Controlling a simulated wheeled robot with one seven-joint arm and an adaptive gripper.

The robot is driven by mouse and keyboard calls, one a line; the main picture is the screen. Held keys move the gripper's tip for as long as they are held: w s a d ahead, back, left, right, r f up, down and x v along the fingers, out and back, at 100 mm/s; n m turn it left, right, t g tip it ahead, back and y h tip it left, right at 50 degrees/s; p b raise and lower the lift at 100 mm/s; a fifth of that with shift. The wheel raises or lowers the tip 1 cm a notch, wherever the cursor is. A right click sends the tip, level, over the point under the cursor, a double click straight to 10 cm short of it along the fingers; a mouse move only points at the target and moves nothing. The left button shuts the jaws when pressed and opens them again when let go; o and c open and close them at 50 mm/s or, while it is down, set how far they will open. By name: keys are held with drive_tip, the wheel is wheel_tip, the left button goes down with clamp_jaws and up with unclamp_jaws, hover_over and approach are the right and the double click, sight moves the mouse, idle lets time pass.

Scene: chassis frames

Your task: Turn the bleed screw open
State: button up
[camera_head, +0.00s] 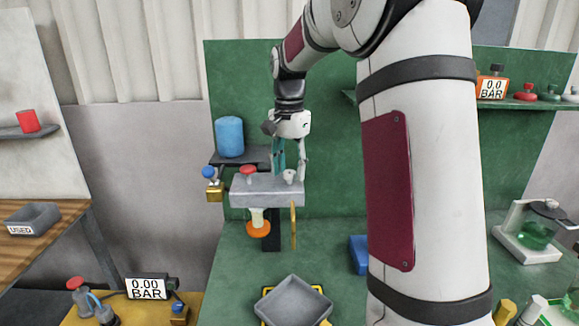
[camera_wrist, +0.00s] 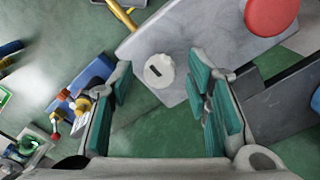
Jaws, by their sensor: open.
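The bleed screw (camera_head: 289,176) is a small white round cap on top of a grey block (camera_head: 262,192). In the wrist view the screw (camera_wrist: 159,71) shows a dark slot in its top and lies between the fingertips in the picture, slightly beyond them. My gripper (camera_head: 289,164) is open above the right end of the block, pointing down. In the wrist view its teal-padded fingers (camera_wrist: 163,88) stand apart on both sides of the screw, and nothing is held. I cannot tell whether the fingertips reach down to it.
A red knob (camera_head: 248,172) stands on the block left of the screw. A brass rod (camera_head: 293,226) hangs at the block's right. A blue cylinder (camera_head: 229,136) stands on a dark shelf behind.

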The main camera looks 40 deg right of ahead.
clamp_jaws()
drive_tip(key=n+p, duration=0.2)
drive_tip(key=n, duration=0.3)
drive_tip(key=shift+n+p, duration=0.3)
drive_tip(key=shift+p, duration=0.05)
drive_tip(key=n+p, duration=0.2)
drive_tip(key=n, duration=0.3)
drive_tip(key=shift+n, duration=0.3)
drive_tip(key=n+p, duration=0.1)
drive_tip(key=n, duration=0.4)
drive_tip(key=shift+s, duration=0.1)
drive_tip(key=shift+n+p, duration=0.65)
drive_tip(key=shift+n, duration=1.75)
